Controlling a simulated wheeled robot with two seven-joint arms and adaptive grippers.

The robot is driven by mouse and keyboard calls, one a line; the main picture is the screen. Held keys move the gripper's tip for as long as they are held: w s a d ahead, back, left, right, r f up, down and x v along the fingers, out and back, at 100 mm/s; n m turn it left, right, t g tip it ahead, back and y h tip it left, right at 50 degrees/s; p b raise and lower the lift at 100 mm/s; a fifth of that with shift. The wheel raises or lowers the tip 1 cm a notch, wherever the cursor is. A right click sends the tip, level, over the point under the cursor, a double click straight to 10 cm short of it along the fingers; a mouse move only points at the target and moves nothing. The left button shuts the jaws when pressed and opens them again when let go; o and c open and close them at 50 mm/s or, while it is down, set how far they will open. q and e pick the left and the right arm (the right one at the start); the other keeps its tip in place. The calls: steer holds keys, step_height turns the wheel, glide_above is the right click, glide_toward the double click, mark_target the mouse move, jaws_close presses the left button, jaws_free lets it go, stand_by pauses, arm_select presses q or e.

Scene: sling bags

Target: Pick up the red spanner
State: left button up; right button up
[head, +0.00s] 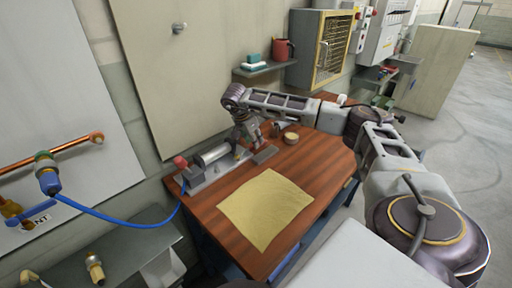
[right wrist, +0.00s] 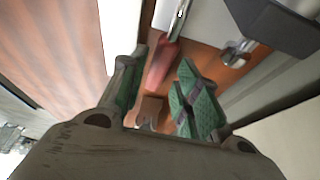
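A red object that looks like the red spanner (right wrist: 162,66) lies between and beyond the fingers in the right wrist view; it is blurred and only partly visible. My right gripper (right wrist: 160,98) is open, with green pads on both fingers, and the red object is not clasped. In the head view my right gripper (head: 247,139) points down over the back of the wooden workbench (head: 318,153). I cannot make out the spanner there; the gripper may hide it. My left gripper is not in view.
A metal cylinder (head: 213,154) and a red knob (head: 181,162) stand left of the gripper. A yellow cloth (head: 265,208) lies on the bench front. A small round tin (head: 291,138) is to the right.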

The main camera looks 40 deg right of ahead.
steer(key=shift+x, duration=1.15)
steer(key=shift+c, duration=0.2)
jaws_close()
